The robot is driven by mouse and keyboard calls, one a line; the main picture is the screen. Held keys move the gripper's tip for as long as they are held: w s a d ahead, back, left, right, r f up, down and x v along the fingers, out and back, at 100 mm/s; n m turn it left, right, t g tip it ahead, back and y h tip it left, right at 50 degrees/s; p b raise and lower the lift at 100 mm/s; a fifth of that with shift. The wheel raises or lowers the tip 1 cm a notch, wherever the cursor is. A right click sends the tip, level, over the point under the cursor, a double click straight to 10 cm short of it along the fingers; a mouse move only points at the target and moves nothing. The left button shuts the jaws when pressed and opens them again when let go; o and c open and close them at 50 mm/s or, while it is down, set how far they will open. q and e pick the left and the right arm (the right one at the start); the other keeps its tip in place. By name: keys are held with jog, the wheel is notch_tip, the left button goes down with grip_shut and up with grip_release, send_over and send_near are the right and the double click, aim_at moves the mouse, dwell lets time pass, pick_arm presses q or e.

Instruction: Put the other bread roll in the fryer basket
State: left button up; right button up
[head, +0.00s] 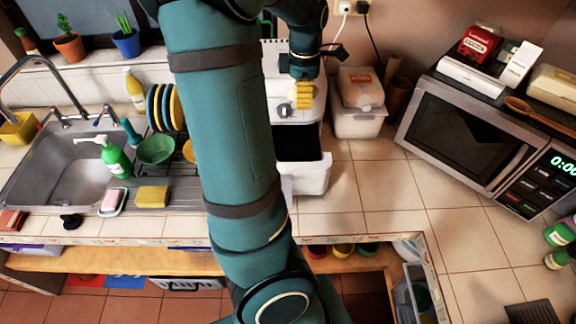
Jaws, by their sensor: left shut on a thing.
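The fryer (302,106) is a white appliance on the counter behind my left arm. Its white basket drawer (312,178) juts out at the front below a black panel; my arm covers its left part, and I cannot see what lies inside. My left gripper (303,95), with yellow fingers, points down over the fryer's top. It is shut on a small tan thing, which looks like the bread roll (293,90) and is mostly hidden by the fingers. My right gripper is not in view.
A lidded container (359,103) stands right of the fryer, then a microwave (466,135) with boxes on top. At left are a sink (65,165), a green bowl (156,150) and a plate rack. The tiled counter between basket and microwave is clear.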

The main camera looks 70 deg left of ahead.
pick_arm(q)
notch_tip(320, 180, down, 24)
jog(key=b, duration=0.4)
jog(key=shift+r, duration=0.2)
jog(key=shift+a+f+b, duration=0.1)
jog(key=shift+f+b, duration=0.4)
jog(key=shift+f, duration=1.55)
jog(key=shift+f, duration=0.2)
jog(key=o, duration=1.1)
jog(key=shift+o, duration=0.2)
jog(key=shift+r, duration=0.1)
